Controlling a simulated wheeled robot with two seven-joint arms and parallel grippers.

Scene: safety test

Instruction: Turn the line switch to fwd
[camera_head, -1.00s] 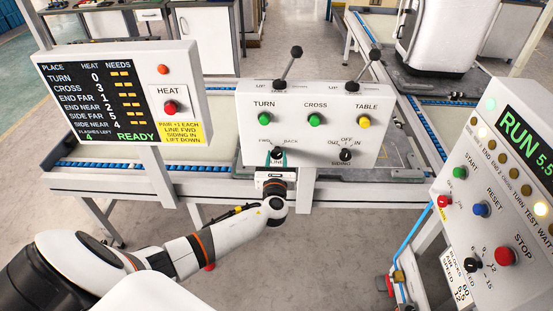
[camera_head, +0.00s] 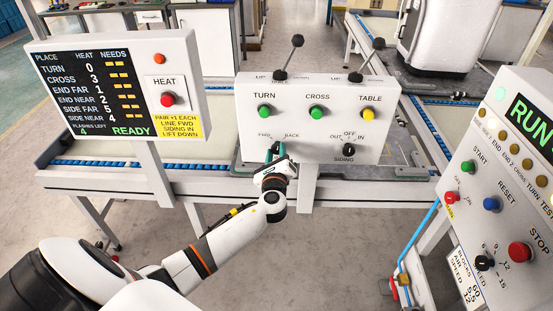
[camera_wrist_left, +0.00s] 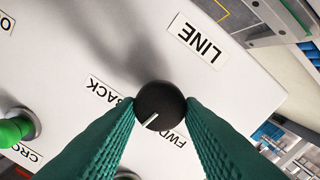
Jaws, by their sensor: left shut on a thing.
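The line switch is a round black knob (camera_wrist_left: 158,104) with a white pointer mark, seen in the left wrist view on the white panel. The FWD label (camera_wrist_left: 179,137) is at its lower right and the BACK label (camera_wrist_left: 101,93) at its left. The pointer mark aims at the gap between these two labels. My left gripper (camera_head: 276,149) is shut on the knob, with a green finger on each side of it. My right gripper is not in view.
The white panel (camera_head: 322,180) also carries the siding knob (camera_head: 348,150), close right of my gripper. Green and yellow buttons and two upright levers (camera_head: 289,56) are above. A heat display (camera_head: 91,94) stands left; a control box (camera_head: 512,190) with a red stop button stands right.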

